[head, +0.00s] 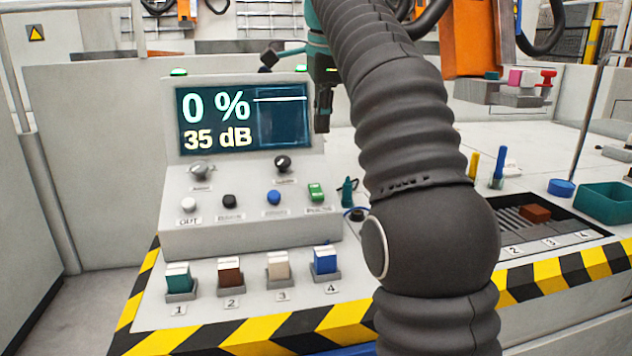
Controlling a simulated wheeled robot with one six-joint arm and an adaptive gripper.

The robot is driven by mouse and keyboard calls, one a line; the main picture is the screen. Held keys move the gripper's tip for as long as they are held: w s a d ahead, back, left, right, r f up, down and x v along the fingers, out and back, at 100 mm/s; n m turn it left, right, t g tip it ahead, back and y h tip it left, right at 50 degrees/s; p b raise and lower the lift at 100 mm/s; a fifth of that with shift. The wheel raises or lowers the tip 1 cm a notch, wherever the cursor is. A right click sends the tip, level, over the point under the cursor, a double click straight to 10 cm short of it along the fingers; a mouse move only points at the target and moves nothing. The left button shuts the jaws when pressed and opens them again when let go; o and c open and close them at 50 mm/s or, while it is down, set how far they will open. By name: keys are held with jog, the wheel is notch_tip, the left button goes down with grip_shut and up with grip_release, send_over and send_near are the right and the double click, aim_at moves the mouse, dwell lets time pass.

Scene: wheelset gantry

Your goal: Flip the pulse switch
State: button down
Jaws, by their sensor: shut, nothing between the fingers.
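A grey control console (245,236) stands on the bench at the left. Its screen (245,117) reads "0 %" and "35 dB" beside a flat line. My gripper (322,128) is shut and empty, pointing down beside the screen's right edge. It is above the green switch in the picture and apart from it.
White (188,205), black (229,201) and blue (273,198) buttons line the console's lower row, under two knobs. Several coloured blocks stand in numbered holders in front. My arm covers the bench's middle. A green bin (607,197) stands at the right.

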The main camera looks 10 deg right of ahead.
aim_at(318, 193)
jog(key=shift+d+f, duration=0.1)
jog(key=shift+d, duration=0.05)
jog(key=b+x, duration=0.1)
jog(key=x, duration=1.2)
jog(key=shift+w+f, duration=0.1)
jog(key=shift+f, duration=0.3)
